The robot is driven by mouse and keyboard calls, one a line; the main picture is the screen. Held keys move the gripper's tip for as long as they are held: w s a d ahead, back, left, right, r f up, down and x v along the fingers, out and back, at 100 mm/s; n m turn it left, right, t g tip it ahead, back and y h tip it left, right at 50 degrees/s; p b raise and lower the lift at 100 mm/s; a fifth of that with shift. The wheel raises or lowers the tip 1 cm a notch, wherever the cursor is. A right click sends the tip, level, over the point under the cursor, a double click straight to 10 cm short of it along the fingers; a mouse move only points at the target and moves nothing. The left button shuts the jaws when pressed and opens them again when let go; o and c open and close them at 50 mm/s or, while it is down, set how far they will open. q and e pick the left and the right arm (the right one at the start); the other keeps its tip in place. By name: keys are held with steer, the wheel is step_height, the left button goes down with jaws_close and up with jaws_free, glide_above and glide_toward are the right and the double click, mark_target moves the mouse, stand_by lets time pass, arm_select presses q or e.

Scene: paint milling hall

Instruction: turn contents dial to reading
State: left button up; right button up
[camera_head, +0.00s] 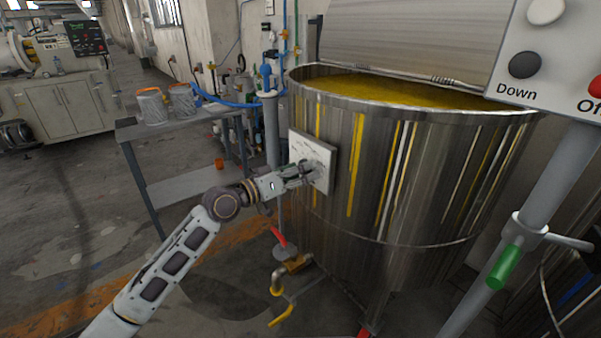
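A large steel tank (380,180) with yellow paint inside stands at the centre right. A white square dial plate (325,155) is mounted upright on its left-facing side, with faint dark markings. My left gripper (308,173) is at the front of this plate, its fingers over the middle of the plate. The fingers hide the dial's centre, so the pointer or knob and the reading cannot be made out. Whether the fingers touch or grip anything is too small to tell. My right gripper is not in view.
A grey table (140,130) with two buckets (152,106) stands left of the tank. A red-handled valve (278,236) and yellow-handled pipe (281,316) jut out low at the tank. A control panel (550,50) and green-handled post (505,267) are on the right.

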arm_select(q)
steer(key=shift+s+a, duration=0.1)
steer(key=shift+a, duration=0.05)
steer(key=v, duration=1.1)
steer(key=shift+s+a, duration=0.2)
steer(key=shift+a, duration=0.05)
stand_by(0.4)
stand_by(0.4)
